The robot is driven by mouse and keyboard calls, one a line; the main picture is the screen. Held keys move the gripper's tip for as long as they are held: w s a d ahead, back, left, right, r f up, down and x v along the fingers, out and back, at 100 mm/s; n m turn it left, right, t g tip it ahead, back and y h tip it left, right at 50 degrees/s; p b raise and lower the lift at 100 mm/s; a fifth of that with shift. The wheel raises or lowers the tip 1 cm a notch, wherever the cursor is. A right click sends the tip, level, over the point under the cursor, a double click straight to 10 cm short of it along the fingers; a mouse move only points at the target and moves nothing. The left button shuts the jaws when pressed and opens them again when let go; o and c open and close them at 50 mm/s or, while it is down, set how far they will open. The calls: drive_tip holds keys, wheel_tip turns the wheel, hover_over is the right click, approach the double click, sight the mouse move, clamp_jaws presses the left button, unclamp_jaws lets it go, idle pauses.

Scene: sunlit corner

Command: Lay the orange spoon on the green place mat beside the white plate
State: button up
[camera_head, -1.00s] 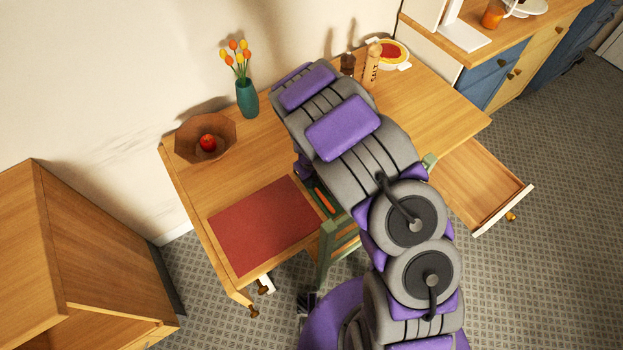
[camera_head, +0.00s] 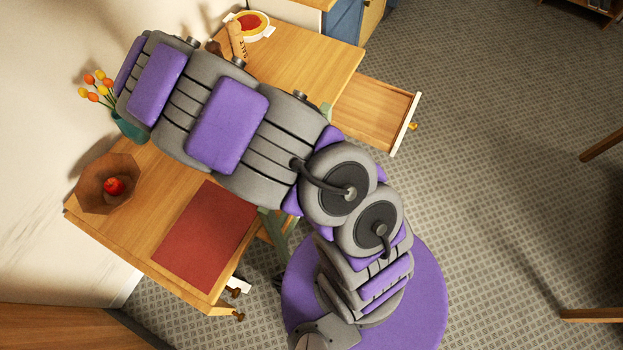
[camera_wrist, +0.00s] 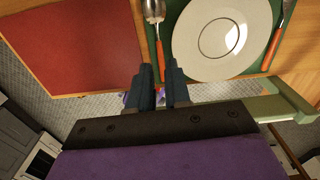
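In the wrist view, the orange spoon (camera_wrist: 159,48) lies at the left edge of the green place mat (camera_wrist: 176,10), left of the white plate (camera_wrist: 222,62). Its metal bowl points away and its orange handle points towards my gripper (camera_wrist: 160,68). The two dark fingers are a little apart, one on each side of the handle's near end. No firm contact with the handle can be seen. Whether the spoon lies wholly on the mat cannot be told. In the head view my arm hides the gripper, spoon and plate.
An orange-handled utensil (camera_wrist: 278,38) lies right of the plate. A red mat (camera_head: 207,236) lies on the left of the table. A green chair (camera_head: 277,232) stands at the front edge. A bowl with an apple (camera_head: 90,195), a vase (camera_head: 130,127) and an open drawer (camera_head: 372,112) surround the area.

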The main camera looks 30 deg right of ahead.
drive_tip(key=s+d+r+n+g, duration=0.1)
drive_tip(key=s+d+r+n, duration=0.45)
drive_tip(key=r+n, duration=0.2)
drive_tip(key=s+d+r+n, duration=0.4)
drive_tip(key=s+r+n, duration=0.25)
drive_tip(key=r, duration=0.25)
drive_tip(key=s+d+r+n, duration=0.2)
drive_tip(key=s+r+n, duration=0.1)
drive_tip(key=s+n, duration=0.4)
drive_tip(key=s+d+r+n+g, duration=0.1)
drive_tip(key=s+d+r+n, duration=0.1)
drive_tip(key=s+n, duration=0.5)
drive_tip(key=s+r, duration=0.1)
drive_tip(key=s, duration=0.5)
drive_tip(key=shift+r+n, duration=0.3)
drive_tip(key=shift+w, duration=0.1)
